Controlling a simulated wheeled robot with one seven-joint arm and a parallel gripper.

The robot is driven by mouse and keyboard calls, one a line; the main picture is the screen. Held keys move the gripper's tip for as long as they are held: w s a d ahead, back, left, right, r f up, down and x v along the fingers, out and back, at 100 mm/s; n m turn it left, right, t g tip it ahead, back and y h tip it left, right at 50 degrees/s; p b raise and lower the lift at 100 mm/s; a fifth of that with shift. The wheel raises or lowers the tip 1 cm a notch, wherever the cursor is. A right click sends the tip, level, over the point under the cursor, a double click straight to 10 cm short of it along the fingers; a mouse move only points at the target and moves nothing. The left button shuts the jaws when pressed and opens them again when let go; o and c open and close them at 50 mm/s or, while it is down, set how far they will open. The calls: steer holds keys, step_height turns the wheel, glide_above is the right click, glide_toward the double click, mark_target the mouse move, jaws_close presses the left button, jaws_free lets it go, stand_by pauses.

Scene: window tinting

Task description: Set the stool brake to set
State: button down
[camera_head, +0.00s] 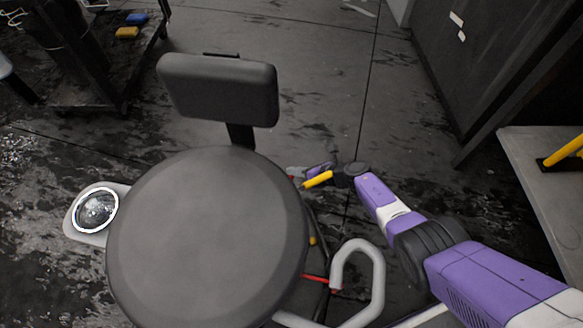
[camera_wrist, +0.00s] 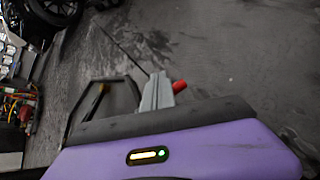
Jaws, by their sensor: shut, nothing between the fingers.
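The stool has a round dark seat (camera_head: 205,235) and a dark backrest (camera_head: 218,88) behind it. My gripper (camera_head: 298,173) reaches in from the right to the seat's right edge, low beside the stool. Its grey fingers (camera_wrist: 155,92) are shut and empty in the wrist view. A small red piece (camera_wrist: 179,86) shows just right of the fingers there; I cannot tell whether they touch. A yellow bar (camera_head: 318,180) lies by the gripper in the head view. A red rod (camera_head: 316,278) shows lower, right of the seat. I cannot tell which part is the brake or its setting.
A side tray with a round metal dish (camera_head: 97,210) sits left of the seat. A bent grey tube (camera_head: 377,275) stands right of the stool. A bench (camera_head: 535,180) is at the right, and a dark cart (camera_head: 95,95) at the upper left.

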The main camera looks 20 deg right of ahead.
steer(key=shift+s+r+p, duration=0.25)
steer(key=shift+r+p, duration=0.7)
steer(key=shift+p, duration=0.05)
steer(key=shift+s+r+p, duration=0.2)
steer(key=shift+r+p, duration=0.75)
steer(key=shift+p, duration=0.05)
steer(key=r+p, duration=0.2)
steer(key=s+r+p, duration=0.1)
steer(key=r+p, duration=0.2)
steer(key=shift+s+d, duration=0.1)
steer(key=shift+d, duration=0.05)
steer(key=shift+f, duration=0.1)
